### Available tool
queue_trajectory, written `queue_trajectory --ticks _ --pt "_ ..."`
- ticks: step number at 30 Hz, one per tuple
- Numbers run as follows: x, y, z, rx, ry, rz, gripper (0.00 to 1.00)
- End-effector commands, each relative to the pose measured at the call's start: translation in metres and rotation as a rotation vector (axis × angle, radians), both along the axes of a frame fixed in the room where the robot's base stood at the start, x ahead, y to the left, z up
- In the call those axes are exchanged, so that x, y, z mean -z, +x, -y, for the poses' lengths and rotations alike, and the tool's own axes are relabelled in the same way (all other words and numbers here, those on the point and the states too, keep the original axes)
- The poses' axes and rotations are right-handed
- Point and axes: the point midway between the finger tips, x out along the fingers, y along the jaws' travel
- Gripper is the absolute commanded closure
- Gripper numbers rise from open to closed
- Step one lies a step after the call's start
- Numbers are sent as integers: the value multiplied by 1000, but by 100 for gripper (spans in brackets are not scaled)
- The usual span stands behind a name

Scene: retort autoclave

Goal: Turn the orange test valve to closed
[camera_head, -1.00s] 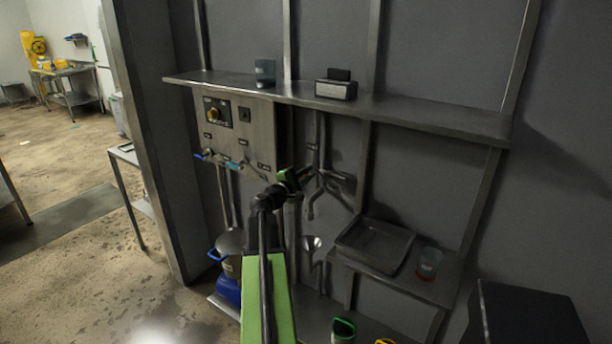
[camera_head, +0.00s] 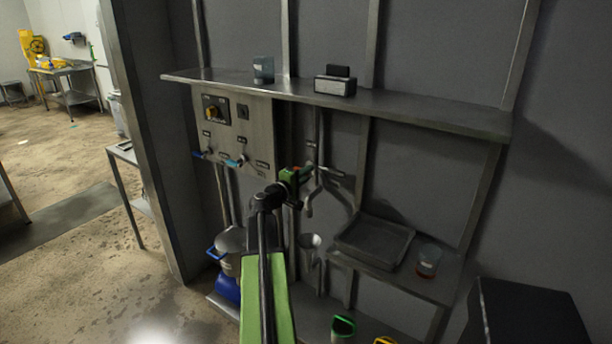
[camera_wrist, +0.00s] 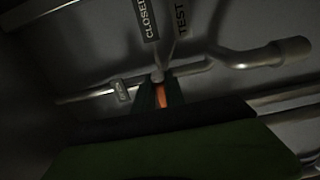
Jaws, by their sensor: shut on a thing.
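The orange test valve handle (camera_wrist: 168,93) shows as a small orange strip between the dark jaws of my gripper (camera_wrist: 160,98) in the wrist view. The gripper is shut on it and covers most of it. Labels reading CLOSED (camera_wrist: 149,22) and TEST (camera_wrist: 181,18) are above the handle on the wall. In the head view my gripper (camera_head: 302,174) is at the pipework right of the panel, with a bit of orange at its tip. The handle's exact angle is hard to tell.
A panel (camera_head: 262,135) with a yellow knob and two blue-handled valves is left of my gripper. A shelf (camera_head: 420,108) runs above. A tray (camera_head: 375,241) and a beaker (camera_head: 428,261) stand at the lower right. Pipes (camera_wrist: 262,56) surround the gripper closely.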

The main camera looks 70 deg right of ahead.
Motion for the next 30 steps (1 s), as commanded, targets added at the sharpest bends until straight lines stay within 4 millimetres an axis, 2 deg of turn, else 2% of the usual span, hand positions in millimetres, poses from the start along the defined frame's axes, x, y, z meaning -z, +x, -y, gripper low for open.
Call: queue_trajectory --ticks 8,9,13,23,26,30 --pt "-1 3 1 -9 -2 -2 100" --pt "-1 3 1 -9 -2 -2 80" --pt "-1 2 1 -6 -1 -1 64" --pt "0 1 -3 -2 0 0 64" --pt "0 4 -16 -3 0 0 64" --pt "0 13 -51 -6 0 0 64"
